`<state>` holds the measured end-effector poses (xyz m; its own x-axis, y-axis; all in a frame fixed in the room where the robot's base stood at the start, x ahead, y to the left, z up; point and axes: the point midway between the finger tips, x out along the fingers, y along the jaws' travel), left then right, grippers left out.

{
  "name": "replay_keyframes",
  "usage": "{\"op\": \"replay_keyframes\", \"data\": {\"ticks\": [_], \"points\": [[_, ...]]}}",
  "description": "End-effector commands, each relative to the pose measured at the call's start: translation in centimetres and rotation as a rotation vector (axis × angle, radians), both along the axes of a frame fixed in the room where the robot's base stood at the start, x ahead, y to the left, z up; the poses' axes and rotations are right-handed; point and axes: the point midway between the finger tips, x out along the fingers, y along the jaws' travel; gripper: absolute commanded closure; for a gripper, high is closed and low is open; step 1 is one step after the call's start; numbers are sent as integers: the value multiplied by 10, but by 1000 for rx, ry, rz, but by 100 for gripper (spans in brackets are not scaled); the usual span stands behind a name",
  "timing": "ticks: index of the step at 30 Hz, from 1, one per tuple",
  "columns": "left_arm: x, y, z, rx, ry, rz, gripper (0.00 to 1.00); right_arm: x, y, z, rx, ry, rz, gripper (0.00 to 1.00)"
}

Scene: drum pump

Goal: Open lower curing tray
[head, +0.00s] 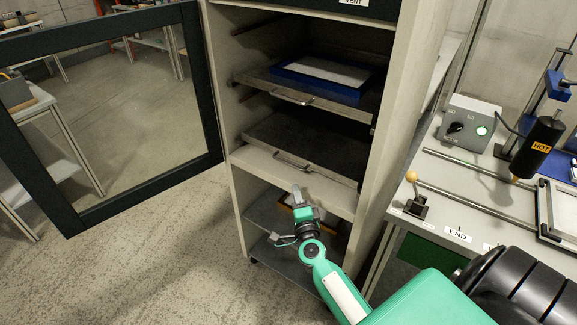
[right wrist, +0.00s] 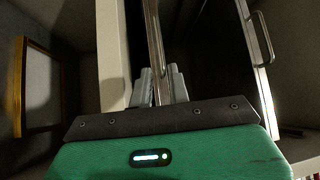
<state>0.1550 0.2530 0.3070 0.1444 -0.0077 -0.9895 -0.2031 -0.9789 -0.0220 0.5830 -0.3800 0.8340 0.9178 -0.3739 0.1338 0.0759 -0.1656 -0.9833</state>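The lower curing tray (head: 305,140) is a dark, empty shelf tray in the cabinet, below the upper tray. Its bar handle (head: 293,163) sticks out at the front edge. My right gripper (head: 299,192) is in front of the cabinet, just below the handle in the head view. In the right wrist view its two fingers (right wrist: 161,86) stand apart, with the lower tray's metal front edge (right wrist: 155,40) lined up between them. I see no grip on the handle. My left gripper is not in view.
The upper tray (head: 250,79) holds a blue frame (head: 318,76); its handle (right wrist: 262,38) shows in the right wrist view. The dark-framed cabinet door (head: 205,100) stands open at left. A workbench (head: 460,215) with a heat tool (head: 537,145) is at right. Floor is clear at front left.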

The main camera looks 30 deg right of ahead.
Motion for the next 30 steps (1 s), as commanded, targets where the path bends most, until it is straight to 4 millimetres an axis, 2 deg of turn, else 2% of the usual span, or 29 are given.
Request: {"op": "replay_keyframes", "data": {"ticks": [12,18,24,30], "points": [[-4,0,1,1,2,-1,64,71,-29,11,-5,0,1,82],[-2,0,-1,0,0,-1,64,100,-40,14,-5,2,1,82],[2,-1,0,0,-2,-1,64,115,-46,16,-5,2,1,82],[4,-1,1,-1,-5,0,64,118,-47,16,-4,4,2,82]]}}
